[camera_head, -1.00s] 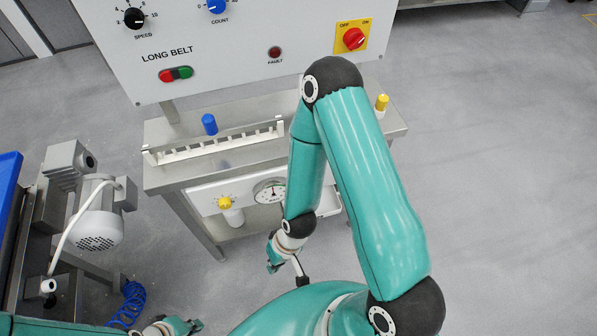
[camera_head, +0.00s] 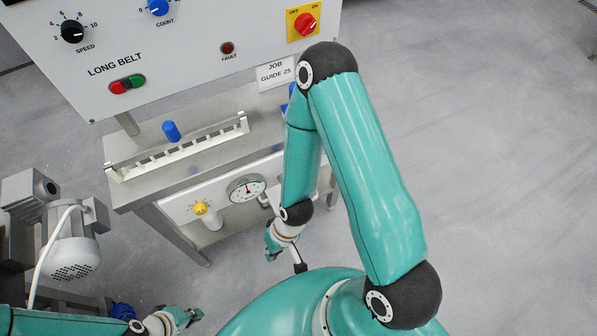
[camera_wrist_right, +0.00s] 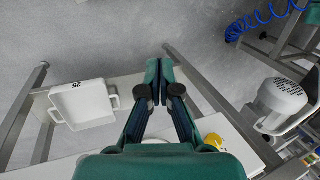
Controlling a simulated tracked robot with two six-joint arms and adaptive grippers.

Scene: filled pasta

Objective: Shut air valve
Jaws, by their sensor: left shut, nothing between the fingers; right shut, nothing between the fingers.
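No part is clearly marked as the air valve. A yellow knob (camera_head: 201,208) on a white body and a round dial gauge (camera_head: 246,189) sit on a white panel under the steel table; the knob also shows in the right wrist view (camera_wrist_right: 215,141). My right gripper (camera_head: 270,250) hangs in front of and below this panel, to the right of the knob and apart from it. In the right wrist view its fingers (camera_wrist_right: 160,66) are together and empty. My left gripper (camera_head: 195,315) is low at the bottom left, shut and empty.
A white control box (camera_head: 180,65) with a red switch (camera_head: 306,24) stands above the table (camera_head: 125,195). A grey motor (camera_head: 72,250) is at the left. A white tray marked 25 (camera_wrist_right: 82,104) lies in the right wrist view. The floor at right is clear.

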